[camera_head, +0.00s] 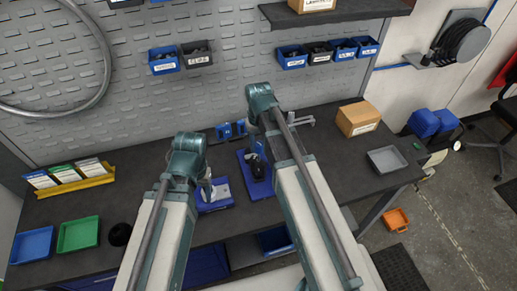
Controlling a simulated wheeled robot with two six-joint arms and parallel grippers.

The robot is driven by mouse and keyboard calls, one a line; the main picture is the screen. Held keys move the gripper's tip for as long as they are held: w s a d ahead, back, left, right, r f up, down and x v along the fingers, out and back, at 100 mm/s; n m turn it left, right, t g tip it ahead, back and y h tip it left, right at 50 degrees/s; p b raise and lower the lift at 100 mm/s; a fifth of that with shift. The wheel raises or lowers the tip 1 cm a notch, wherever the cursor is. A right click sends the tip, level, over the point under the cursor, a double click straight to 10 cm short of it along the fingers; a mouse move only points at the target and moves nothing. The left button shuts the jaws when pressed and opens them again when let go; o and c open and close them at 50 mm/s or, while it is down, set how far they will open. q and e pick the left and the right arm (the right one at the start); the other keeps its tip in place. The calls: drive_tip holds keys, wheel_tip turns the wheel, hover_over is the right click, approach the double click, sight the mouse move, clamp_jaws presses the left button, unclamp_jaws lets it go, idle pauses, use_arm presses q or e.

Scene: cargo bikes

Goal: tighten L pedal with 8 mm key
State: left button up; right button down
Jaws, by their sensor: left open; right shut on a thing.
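My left gripper (203,192) is open over a blue tray (217,205) with a white label, in the middle of the dark workbench. My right gripper (257,135) is up and to the right of it, mostly hidden behind its own wrist. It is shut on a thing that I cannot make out. A blue stand (262,188) with a dark part (258,168) in it is just below the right gripper; whether they touch is unclear. I cannot tell the L pedal or the 8 mm key apart at this size.
A grey metal tool (303,121) lies right of my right wrist. A cardboard box (358,118) and grey tray (387,159) stand on the bench's right end. Green (78,235) and blue (32,245) trays and a yellow rack (75,186) are at left. Bins hang on the pegboard (120,120).

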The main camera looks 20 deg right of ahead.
drive_tip(key=m, duration=1.1)
drive_tip(key=shift+m, duration=0.5)
drive_tip(key=shift+m, duration=1.6)
drive_tip(key=shift+a+f+b, duration=0.1)
drive_tip(key=shift+f+b, duration=0.35)
drive_tip(key=shift+b, duration=0.05)
drive_tip(key=c, duration=1.2)
unclamp_jaws()
clamp_jaws()
